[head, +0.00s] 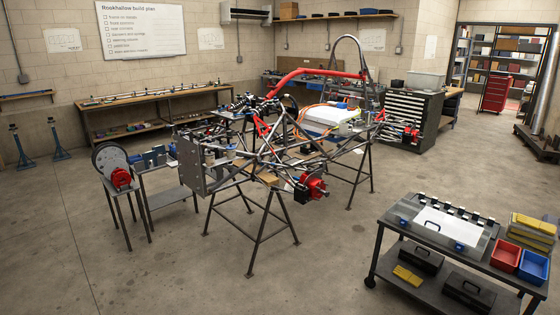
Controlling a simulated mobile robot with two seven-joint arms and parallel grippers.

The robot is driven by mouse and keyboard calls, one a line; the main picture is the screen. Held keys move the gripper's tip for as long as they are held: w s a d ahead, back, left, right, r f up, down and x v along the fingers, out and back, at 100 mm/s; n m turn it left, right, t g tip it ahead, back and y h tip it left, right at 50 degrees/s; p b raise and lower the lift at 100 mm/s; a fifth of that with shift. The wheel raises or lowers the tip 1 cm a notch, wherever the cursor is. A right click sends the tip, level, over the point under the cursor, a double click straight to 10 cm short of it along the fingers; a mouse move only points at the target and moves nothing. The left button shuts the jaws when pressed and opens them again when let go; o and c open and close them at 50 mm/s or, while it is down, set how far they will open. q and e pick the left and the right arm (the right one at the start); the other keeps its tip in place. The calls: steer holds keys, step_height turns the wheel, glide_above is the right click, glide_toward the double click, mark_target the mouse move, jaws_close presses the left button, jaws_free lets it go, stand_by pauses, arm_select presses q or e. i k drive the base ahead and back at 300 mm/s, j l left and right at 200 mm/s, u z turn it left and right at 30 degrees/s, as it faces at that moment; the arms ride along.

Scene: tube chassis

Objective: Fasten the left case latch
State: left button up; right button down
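A flat grey case (398,211) with a white panel on top lies on the cart at the lower right. Its front edge faces me and has a dark handle (432,225) in the middle. A small blue left latch (404,220) sits to the left of the handle, and a blue right latch (459,246) sits to its right. They are too small to tell whether either is fastened. Neither of my grippers is in view.
The cart (510,269) also carries a red bin (506,256), a blue bin (533,265) and yellow cases (532,229). Dark toolboxes lie on its lower shelf. A tube chassis (262,150) stands on trestles mid-room. The floor between them is clear.

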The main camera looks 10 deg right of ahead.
mark_target(404, 222)
steer(key=i+l+z, duration=0.1)
steer(key=i+z, duration=0.55)
steer(key=z, duration=0.25)
steer(key=i+j+z, duration=0.15)
steer(key=i+z, duration=0.25)
steer(key=i+j+z, duration=0.15)
steer(key=i+j+u, duration=0.25)
steer(key=i, duration=0.75)
steer(key=i+l+u, duration=0.15)
steer(key=i+u, duration=0.15)
steer(key=i, duration=0.7)
